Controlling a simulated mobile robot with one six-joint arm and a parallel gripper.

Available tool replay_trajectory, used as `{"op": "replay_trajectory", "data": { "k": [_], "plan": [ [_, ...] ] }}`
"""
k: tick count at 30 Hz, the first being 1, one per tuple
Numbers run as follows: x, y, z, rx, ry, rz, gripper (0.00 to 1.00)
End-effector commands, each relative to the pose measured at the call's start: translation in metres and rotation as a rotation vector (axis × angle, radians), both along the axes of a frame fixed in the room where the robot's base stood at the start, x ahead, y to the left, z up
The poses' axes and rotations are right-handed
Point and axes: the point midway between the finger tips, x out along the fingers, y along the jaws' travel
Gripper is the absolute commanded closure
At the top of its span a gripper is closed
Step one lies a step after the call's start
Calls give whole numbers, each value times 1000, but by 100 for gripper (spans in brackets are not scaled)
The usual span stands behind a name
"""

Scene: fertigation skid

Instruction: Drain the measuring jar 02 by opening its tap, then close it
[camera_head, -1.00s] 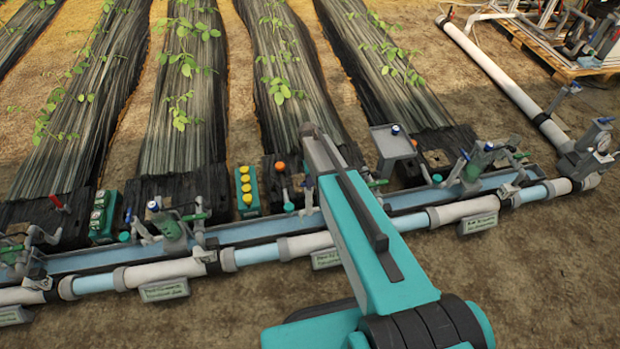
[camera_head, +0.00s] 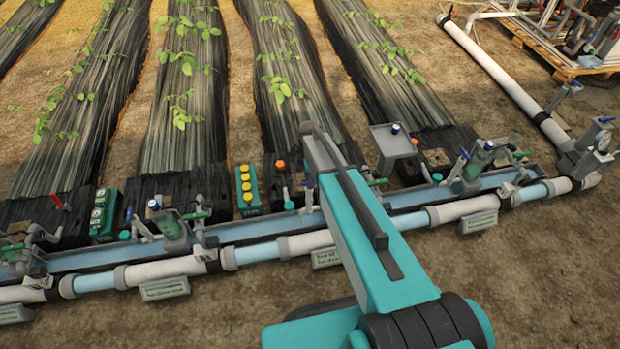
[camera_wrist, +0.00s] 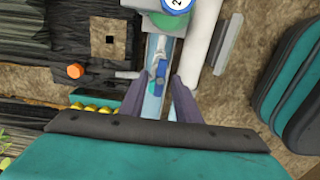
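In the wrist view my gripper (camera_wrist: 158,82) is open, with its two grey-purple fingers apart. A small tap with a blue handle (camera_wrist: 155,86) and pale grey body shows between and just beyond the fingertips. No clear contact shows. Above it is a green body (camera_wrist: 168,22) with a round white label, blue-rimmed, bearing what looks like a 2, cut by the top edge. I cannot tell whether the tap is open or whether liquid flows. In the head view my arm hides my gripper and most of this unit.
A pale blue channel and a white pipe (camera_wrist: 202,40) run beside the tap. An orange knob (camera_wrist: 75,71) and yellow buttons (camera_wrist: 92,107) lie to the left. In the head view, similar green units (camera_head: 172,228) stand along the pipe line, with a grey stand (camera_head: 395,145) right of my arm.

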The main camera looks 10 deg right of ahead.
Motion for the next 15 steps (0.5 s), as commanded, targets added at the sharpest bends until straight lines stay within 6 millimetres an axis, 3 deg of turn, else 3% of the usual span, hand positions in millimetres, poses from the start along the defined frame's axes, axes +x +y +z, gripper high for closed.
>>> {"op": "replay_trajectory", "data": {
  "k": [8, 15],
  "plan": [
    [0, 0, 19, 0, -1, 0, 70],
    [-1, 0, 54, 0, -2, 0, 70]
  ]
}}
